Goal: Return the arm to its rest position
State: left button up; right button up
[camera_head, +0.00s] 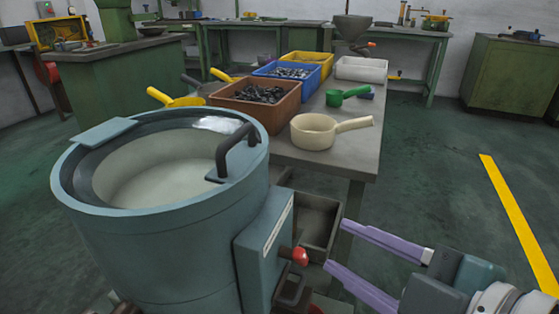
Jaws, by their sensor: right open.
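My right gripper (338,245) comes in from the lower right with two long purple fingers spread apart. Nothing is between the fingers. Its fingertips are close to the right side of the blue-grey drum machine (190,256), near a red knob (300,256) and a grey tray (318,225) on that machine. I cannot tell whether a fingertip touches the tray. My left gripper is not in view.
A table (350,156) behind the drum holds a brown bin (284,112) of dark parts, a blue bin (262,70), a yellow bin, a white bin (362,70), a cream scoop (313,132), a green scoop (336,98) and yellow scoops. The floor at right is clear, with a yellow line (515,220).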

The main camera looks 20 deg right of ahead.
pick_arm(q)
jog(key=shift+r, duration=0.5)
pick_arm(e)
jog(key=shift+r, duration=0.45)
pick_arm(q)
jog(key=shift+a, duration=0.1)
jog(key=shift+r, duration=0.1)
pick_arm(e)
jog(key=s+d+r+m+g+h+p, duration=0.1)
jog(key=s+r+m+g+p, duration=0.45)
jog(key=r+p, duration=0.45)
jog(key=s+r+m+g+h+p, duration=0.1)
jog(key=s+r+m+g+p, duration=0.4)
jog(key=s+r+p, duration=0.45)
pick_arm(q)
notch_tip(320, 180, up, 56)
jog(key=p, duration=3.7)
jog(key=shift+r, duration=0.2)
pick_arm(e)
notch_tip(320, 180, up, 34)
jog(key=w, duration=0.3)
jog(key=shift+d+f+t, duration=0.1)
jog(key=shift+t, duration=0.15)
